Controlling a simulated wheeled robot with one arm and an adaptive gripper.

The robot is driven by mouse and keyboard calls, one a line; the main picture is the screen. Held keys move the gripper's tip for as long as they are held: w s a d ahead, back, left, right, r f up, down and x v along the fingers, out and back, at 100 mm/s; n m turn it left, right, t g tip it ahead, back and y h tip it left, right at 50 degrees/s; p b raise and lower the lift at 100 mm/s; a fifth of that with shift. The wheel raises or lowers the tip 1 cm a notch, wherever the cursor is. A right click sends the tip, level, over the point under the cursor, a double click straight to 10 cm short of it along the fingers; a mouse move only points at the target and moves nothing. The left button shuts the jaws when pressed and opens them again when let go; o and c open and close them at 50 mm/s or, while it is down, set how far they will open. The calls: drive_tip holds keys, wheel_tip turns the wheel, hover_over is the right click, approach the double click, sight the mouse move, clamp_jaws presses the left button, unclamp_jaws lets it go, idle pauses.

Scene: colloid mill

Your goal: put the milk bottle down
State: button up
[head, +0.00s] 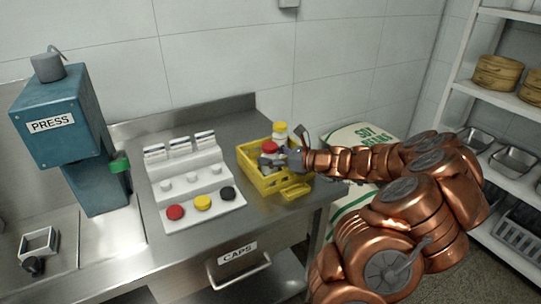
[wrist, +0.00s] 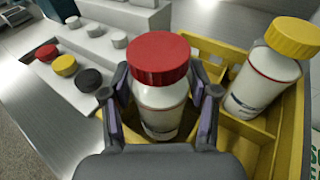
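The milk bottle (wrist: 160,112) is white with a red cap and a printed label. It stands roughly upright between the fingers of my gripper (wrist: 161,100), which look closed on its sides in the wrist view. The bottle is inside or just above the yellow crate (wrist: 208,45); I cannot tell whether its base touches the floor of the crate. In the head view its red cap (head: 270,147) shows over the crate (head: 275,185), and my gripper (head: 283,158) hides most of its body.
A yellow-capped bottle (wrist: 262,85) leans in the crate beside it. A white stepped stand (head: 190,180) with red, yellow and black caps is left of the crate. A blue press (head: 65,135) stands farther left. A sack (head: 360,135) and shelves (head: 500,115) are right.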

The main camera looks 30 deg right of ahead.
drive_tip(key=o, duration=0.4)
